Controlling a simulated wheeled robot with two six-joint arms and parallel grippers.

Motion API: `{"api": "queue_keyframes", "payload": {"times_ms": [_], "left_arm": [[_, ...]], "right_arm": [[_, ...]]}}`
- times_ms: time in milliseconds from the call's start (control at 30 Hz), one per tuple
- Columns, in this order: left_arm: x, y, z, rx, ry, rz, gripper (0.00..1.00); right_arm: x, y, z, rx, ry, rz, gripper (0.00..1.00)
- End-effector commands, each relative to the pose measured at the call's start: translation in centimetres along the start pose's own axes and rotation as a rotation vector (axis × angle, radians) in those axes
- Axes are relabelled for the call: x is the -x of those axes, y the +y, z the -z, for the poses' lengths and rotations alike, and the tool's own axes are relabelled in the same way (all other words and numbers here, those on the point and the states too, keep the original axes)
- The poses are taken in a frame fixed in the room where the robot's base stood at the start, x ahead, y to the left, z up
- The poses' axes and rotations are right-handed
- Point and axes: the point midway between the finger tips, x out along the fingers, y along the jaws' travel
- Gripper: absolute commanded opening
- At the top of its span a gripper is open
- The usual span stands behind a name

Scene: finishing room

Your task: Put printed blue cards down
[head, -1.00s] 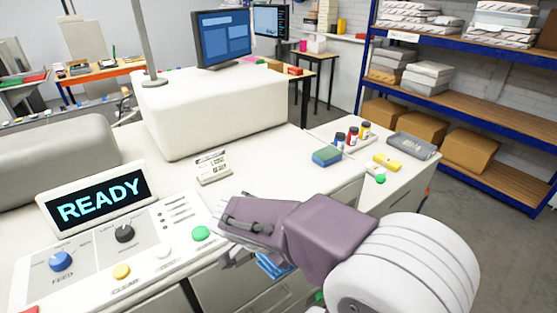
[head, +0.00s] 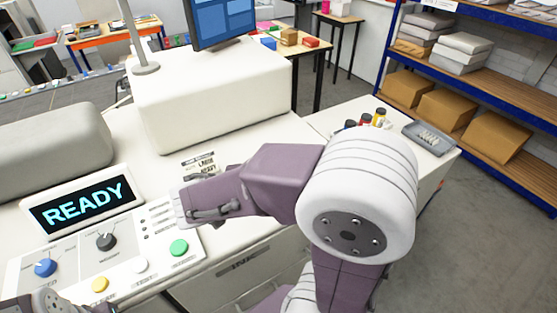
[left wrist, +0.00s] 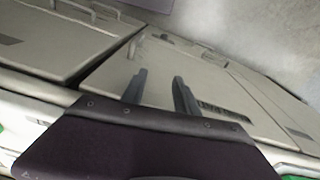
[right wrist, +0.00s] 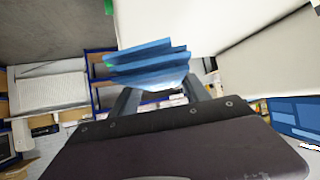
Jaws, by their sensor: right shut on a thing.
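The printed blue cards (right wrist: 150,64) show as a small fanned stack in the right wrist view. My right gripper (right wrist: 158,88) is shut on them, with a finger at each side. In the head view my right arm reaches left over the machine front, and its fingers and the cards are hidden there. My left gripper (left wrist: 159,76) is open and empty in the left wrist view, in front of the pale cabinet panels (left wrist: 100,75).
The white machine top (head: 120,150) carries a READY display (head: 85,207), knobs and buttons, including a green button (head: 179,247). A small label stand (head: 199,165) is partly behind my arm. At right, a side counter holds bottles (head: 379,117) and a grey tray (head: 450,150). Blue shelving stands beyond.

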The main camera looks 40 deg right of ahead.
Motion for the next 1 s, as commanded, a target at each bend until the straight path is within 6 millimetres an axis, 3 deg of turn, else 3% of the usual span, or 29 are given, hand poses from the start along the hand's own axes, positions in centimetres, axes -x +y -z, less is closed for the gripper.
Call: {"api": "queue_keyframes", "payload": {"times_ms": [167,400,600,767,1000], "left_arm": [[-0.4,0.0,-0.1,0.001,0.0,0.0,0.36],[-0.6,0.0,-0.1,0.001,0.0,0.0,0.36],[-0.2,0.0,0.0,0.0,0.0,0.0,0.36],[-0.3,0.0,0.0,0.0,0.0,0.0,0.36],[-1.1,0.0,-0.1,0.0,0.0,0.0,0.36]], "right_arm": [[-1.4,-0.9,-0.3,0.0,0.003,-0.006,0.03],[-7.4,-5.6,-1.2,0.004,0.0,-0.008,0.03],[-10.3,-8.1,-1.6,0.0,0.0,-0.003,0.03],[-10.8,-8.4,-1.8,0.001,0.0,-0.001,0.03],[-12.7,-8.3,-5.0,0.003,0.0,-0.002,0.03]]}}
